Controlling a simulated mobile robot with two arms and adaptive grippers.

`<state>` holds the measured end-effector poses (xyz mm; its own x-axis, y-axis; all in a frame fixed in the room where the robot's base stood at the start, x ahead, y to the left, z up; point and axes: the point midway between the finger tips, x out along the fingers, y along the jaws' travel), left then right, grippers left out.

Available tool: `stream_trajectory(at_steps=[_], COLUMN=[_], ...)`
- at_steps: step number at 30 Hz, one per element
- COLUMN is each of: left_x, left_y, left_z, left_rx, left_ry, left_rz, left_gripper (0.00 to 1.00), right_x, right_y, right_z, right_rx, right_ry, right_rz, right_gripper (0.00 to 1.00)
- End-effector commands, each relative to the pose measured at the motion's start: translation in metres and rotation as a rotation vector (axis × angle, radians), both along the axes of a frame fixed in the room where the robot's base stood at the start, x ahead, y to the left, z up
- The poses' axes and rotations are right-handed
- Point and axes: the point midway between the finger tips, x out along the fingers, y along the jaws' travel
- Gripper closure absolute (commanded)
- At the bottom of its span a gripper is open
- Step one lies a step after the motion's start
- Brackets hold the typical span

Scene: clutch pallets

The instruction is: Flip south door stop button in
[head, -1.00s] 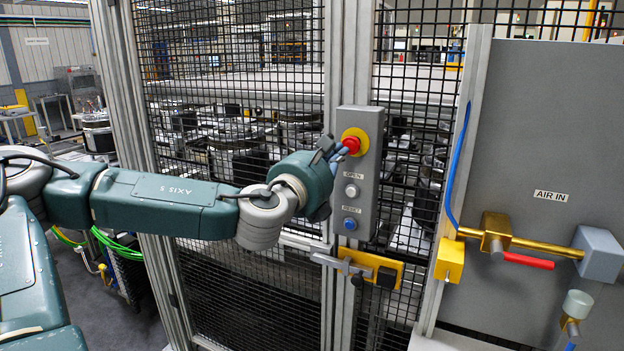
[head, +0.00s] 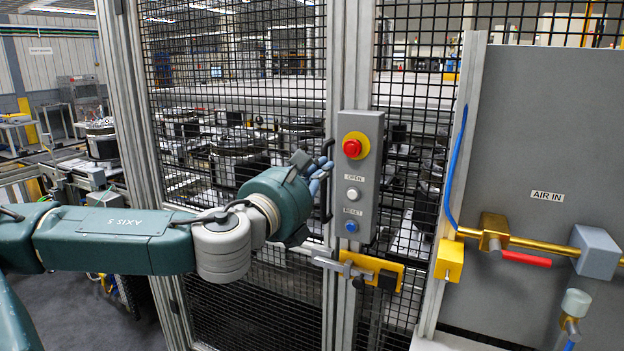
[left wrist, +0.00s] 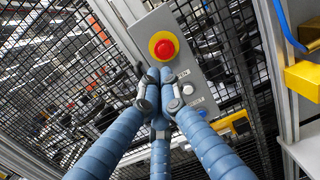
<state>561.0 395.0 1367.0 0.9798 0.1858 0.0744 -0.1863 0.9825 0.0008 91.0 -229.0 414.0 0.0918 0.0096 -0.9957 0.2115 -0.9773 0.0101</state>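The red stop button (head: 352,147) with its yellow collar sits at the top of a grey control box (head: 370,215) on the fence post. It also shows in the left wrist view (left wrist: 164,46). My left gripper (head: 322,173) is to the left of the box, lower than the stop button and apart from it. In the left wrist view its blue fingers (left wrist: 160,82) come together at the tips just below the button, with nothing seen between them. Whether the button is pressed in is too small to tell. My right gripper is not in view.
Below the stop button are a white OPEN button (head: 352,194) and a blue RESET button (head: 351,227). A black door handle (head: 327,185) stands close by my left fingers. A yellow latch (head: 375,270) is below the box. Mesh fencing surrounds the post.

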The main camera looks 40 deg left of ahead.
Motion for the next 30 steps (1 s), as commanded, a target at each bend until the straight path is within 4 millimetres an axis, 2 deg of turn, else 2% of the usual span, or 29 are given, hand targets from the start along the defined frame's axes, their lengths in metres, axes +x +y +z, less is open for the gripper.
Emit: stream_trajectory(at_steps=[3, 6, 12, 30], left_x=[-0.009, -0.020, -0.031, -0.033], left_y=[-0.001, -0.003, -0.005, -0.005], left_z=[-0.001, -0.004, -0.004, -0.003], left_rx=[-0.002, 0.007, 0.000, -0.002], left_ry=[-0.003, -0.004, -0.001, 0.001], left_rz=[0.002, 0.000, 0.001, 0.002], left_gripper=[1.00, 1.00, 1.00, 1.00], right_x=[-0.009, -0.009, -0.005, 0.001], right_y=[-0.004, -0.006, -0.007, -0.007], right_z=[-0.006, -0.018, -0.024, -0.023], right_rx=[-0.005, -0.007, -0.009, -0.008], right_ry=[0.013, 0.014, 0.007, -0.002], right_rz=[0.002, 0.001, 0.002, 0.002], right_gripper=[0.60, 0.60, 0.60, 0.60])
